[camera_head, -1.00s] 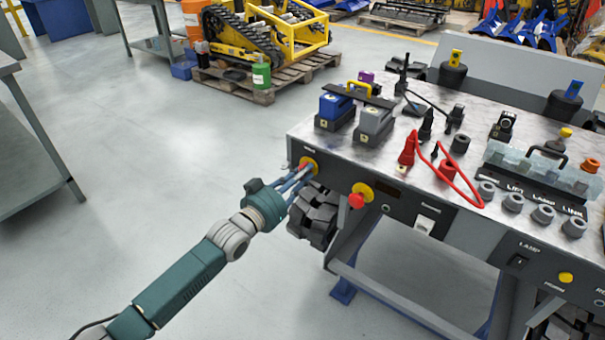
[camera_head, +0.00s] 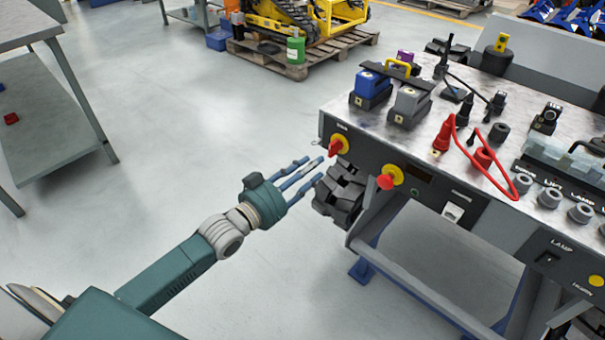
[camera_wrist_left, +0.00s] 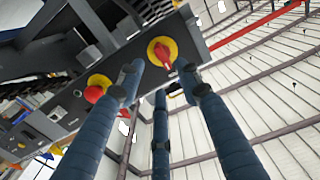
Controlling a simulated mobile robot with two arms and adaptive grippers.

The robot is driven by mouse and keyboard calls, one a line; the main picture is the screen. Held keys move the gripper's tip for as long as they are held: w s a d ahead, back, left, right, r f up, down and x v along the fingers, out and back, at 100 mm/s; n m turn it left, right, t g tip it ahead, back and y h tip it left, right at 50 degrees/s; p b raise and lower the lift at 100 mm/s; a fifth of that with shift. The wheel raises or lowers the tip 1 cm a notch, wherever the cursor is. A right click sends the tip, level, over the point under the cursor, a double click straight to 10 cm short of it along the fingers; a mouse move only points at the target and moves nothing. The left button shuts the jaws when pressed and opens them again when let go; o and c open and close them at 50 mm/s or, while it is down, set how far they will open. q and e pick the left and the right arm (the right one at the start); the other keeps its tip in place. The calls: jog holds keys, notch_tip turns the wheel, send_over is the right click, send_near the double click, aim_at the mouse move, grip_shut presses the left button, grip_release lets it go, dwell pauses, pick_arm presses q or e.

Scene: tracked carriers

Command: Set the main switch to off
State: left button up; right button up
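The main switch (camera_head: 338,146) is a red rotary handle on a yellow round plate, at the left end of the bench's front panel. Its handle looks slanted in the head view; I cannot read its position marks. My left gripper (camera_head: 314,168) points at the panel with its fingers spread, empty and apart from the switch, just left of and below it. In the left wrist view the switch (camera_wrist_left: 163,52) shows beyond the spread fingertips (camera_wrist_left: 158,78). My right gripper is not in view.
A red mushroom button (camera_head: 387,181) on a yellow plate sits right of the switch, also visible in the left wrist view (camera_wrist_left: 94,93). Black tracks (camera_head: 340,193) hang under the panel's left end.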

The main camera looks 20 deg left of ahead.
pick_arm(q)
jog(key=shift+v, duration=1.5)
jog(key=s+f+n+g+y, duration=0.15)
jog(key=s+f+g, duration=0.3)
jog(key=f, duration=0.85)
jog(key=s+f+g+y, duration=0.3)
jog(key=s+f, duration=0.2)
jog(key=f, duration=0.8)
jog(key=s+f+g, duration=0.4)
jog(key=s+f, duration=0.6)
jog(key=s, duration=0.1)
jog(key=s+d+f+g+y, duration=0.25)
jog(key=s+f, duration=0.25)
jog(key=s, duration=0.7)
jog(key=s+a+r+g+p, duration=0.2)
jog(key=s+r+p, duration=1.3)
jog(key=p, duration=1.8)
jog(key=shift+s+a+h+p, duration=0.35)
jog(key=shift+s+a, duration=0.2)
jog(key=shift+s, duration=0.6)
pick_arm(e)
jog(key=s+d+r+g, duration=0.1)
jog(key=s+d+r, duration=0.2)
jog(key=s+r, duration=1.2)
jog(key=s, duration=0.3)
